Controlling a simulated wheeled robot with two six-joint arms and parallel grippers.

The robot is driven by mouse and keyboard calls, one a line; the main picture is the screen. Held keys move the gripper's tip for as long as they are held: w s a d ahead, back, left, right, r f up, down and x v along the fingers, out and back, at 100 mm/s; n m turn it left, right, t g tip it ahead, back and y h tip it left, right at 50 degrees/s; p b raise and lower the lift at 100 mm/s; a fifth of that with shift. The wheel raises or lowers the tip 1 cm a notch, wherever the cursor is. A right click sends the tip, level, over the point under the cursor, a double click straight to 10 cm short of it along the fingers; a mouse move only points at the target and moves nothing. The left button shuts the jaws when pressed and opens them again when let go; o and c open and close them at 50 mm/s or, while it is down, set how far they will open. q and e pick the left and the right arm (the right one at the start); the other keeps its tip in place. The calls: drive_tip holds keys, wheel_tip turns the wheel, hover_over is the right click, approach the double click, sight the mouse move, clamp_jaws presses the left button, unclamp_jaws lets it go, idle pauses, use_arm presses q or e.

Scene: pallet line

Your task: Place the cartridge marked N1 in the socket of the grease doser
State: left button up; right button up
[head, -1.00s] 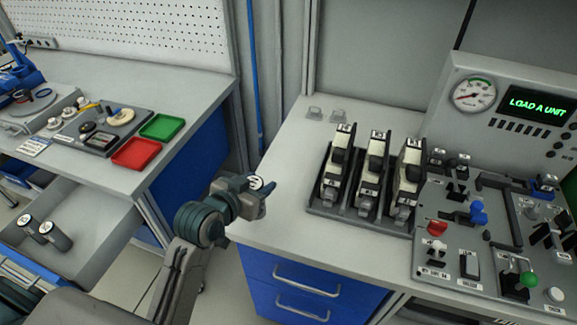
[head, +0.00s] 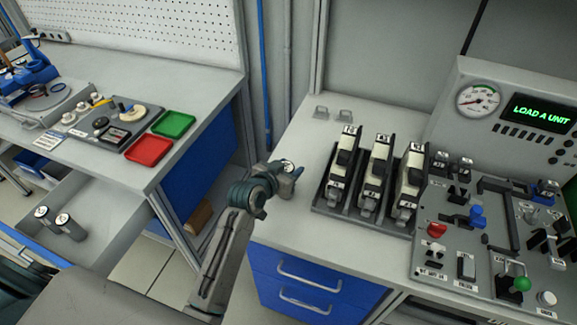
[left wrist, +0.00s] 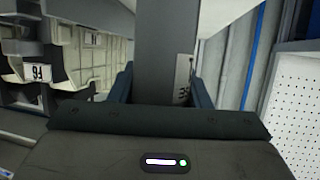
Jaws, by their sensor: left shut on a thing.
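My left gripper (head: 287,174) is shut on a dark grey cartridge with a round white top (head: 288,165), held above the left edge of the right bench. In the left wrist view, the cartridge (left wrist: 165,55) stands between the two fingers (left wrist: 163,88), with a pale label on its side; the mark is too small to read surely. Two similar dark cartridges with white tops, one (head: 43,214) and another (head: 70,227), are in the open drawer at left. I cannot identify the grease doser or its socket. My right gripper is not in view.
A rack (head: 325,208) with three black-and-white units stands on the right bench (head: 285,222), beside a control panel (head: 450,268) with levers and a gauge. The left bench (head: 185,95) holds a red tray (head: 148,151), a green tray (head: 174,124) and a parts tray. A gap separates the benches.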

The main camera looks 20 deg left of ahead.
use_arm(q)
drive_tip(key=shift+f, duration=0.1)
drive_tip(key=o, duration=1.1)
